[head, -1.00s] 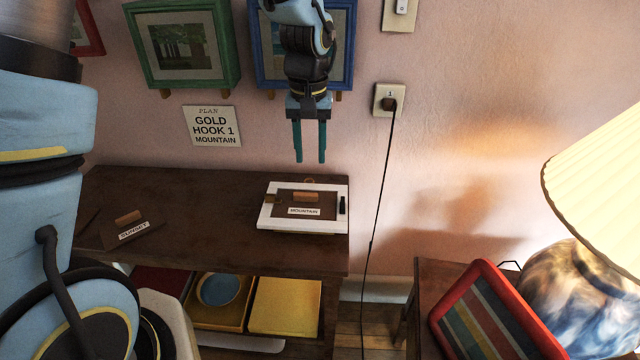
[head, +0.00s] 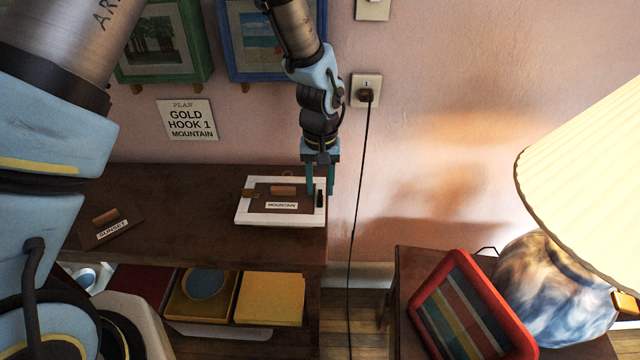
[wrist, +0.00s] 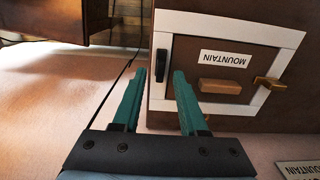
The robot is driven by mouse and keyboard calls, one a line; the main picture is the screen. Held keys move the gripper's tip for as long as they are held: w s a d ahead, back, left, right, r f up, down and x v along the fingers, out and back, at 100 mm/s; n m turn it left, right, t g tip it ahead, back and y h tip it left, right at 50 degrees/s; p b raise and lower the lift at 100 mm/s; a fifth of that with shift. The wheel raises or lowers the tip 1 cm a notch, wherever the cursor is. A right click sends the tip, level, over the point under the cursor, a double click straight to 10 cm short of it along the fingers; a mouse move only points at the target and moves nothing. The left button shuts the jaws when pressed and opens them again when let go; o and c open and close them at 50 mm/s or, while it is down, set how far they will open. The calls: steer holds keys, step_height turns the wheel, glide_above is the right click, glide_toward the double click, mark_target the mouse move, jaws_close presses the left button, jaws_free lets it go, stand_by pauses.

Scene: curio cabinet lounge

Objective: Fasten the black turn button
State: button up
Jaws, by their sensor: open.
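The white frame (head: 243,213) lies face down on the cabinet top, with a brown back panel labelled MOUNTAIN (head: 262,203) in it. The black turn button (head: 319,199) is on the frame's right side, lengthwise along the white border and off the panel. In the wrist view the black button (wrist: 161,63) is at the frame's left side. A brass turn button (wrist: 270,82) on the opposite side lies across border and panel edge. My gripper (head: 320,191) is open, pointing down over the black button; its fingertips (wrist: 159,75) appear on either side of it. Contact cannot be told.
A brown panel labelled SUNSET (head: 120,218) lies left on the cabinet top (head: 190,190). A black cord (head: 358,190) hangs from the wall outlet just right of my gripper. A lamp (head: 560,290) and a red striped frame (head: 420,300) stand on the right table.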

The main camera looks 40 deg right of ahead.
steer(key=shift+f, duration=0.45)
jaws_close()
stand_by(0.4)
